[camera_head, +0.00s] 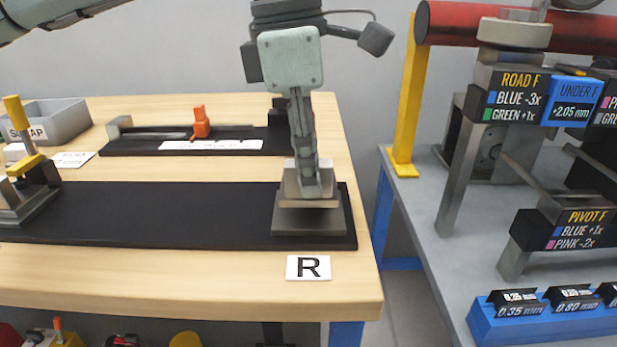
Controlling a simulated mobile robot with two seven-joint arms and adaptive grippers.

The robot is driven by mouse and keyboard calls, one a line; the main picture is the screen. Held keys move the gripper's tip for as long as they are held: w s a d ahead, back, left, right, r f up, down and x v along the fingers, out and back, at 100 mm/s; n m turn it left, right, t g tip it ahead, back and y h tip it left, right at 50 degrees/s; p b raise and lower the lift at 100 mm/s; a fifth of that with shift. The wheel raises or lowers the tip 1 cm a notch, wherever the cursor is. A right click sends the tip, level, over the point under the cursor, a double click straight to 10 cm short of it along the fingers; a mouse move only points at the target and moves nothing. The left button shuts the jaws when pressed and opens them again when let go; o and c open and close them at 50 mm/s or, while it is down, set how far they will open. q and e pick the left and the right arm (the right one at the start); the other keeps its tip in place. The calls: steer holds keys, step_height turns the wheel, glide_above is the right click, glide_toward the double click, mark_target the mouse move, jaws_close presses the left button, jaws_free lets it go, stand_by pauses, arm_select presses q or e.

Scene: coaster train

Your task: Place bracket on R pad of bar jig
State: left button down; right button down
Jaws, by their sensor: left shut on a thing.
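The bar jig (160,213) is a long black plate lying across the front of the wooden table. Its R pad (308,224) is a grey metal block at the right end, behind a white card marked R (308,267). My left gripper (311,188) points straight down over this pad. It is shut on a small grey metal piece, apparently the bracket (291,187). The bracket is over the pad, with a dark shadow below it; I cannot tell if they touch. The fingers hide part of the bracket. My right gripper is not in view.
A clamp with a yellow handle (22,130) stands on the jig's left end. Behind is another black fixture (140,147) with an orange clamp (201,122). A grey scrap bin (60,120) is at far left. A grey bench (420,215) with labelled gauges stands right, across a gap.

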mark_target(296, 162)
arm_select(q)
steer(key=shift+f, duration=1.05)
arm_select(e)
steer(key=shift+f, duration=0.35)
arm_select(q)
steer(key=shift+f, duration=0.15)
steer(key=c, duration=1.4)
jaws_free()
steer(key=shift+r, duration=0.3)
steer(key=r, duration=0.3)
steer(key=a+r, duration=0.1)
steer(key=r, duration=0.6)
steer(key=shift+a+r, duration=0.2)
steer(key=shift+r, duration=0.15)
steer(key=shift+a+r, duration=0.1)
steer(key=shift+r, duration=0.35)
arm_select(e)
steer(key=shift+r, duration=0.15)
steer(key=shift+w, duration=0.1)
